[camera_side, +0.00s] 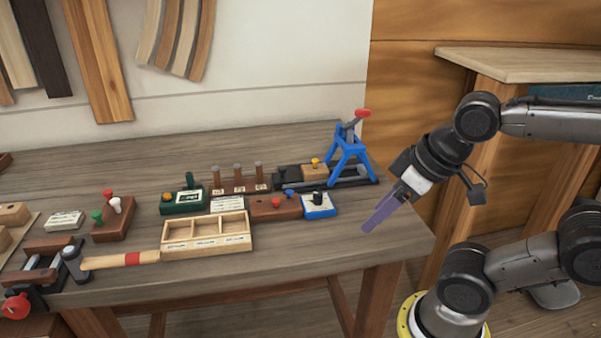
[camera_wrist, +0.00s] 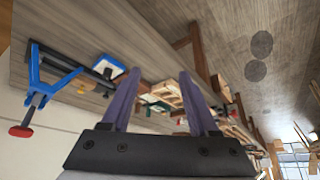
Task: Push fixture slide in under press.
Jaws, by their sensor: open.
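The blue press (camera_side: 349,160) with a red-topped handle stands over dark rails at the back right of the bench. It also shows at the left of the wrist view (camera_wrist: 42,86). The fixture slide, a light wooden block (camera_side: 314,173) with a yellow knob, sits on the rails to the left of the press, outside its legs. My gripper (camera_side: 368,226) has purple fingers and hangs near the bench's right end, in front and to the right of the press. In the wrist view its fingers (camera_wrist: 160,82) are apart with nothing held between them.
A blue-and-white block (camera_side: 318,206) and a brown block (camera_side: 276,208) with knobs lie in front of the rails. A three-part wooden tray (camera_side: 207,236), a green box (camera_side: 182,202) and a mallet (camera_side: 120,261) lie further left. Bare bench lies around the front right corner.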

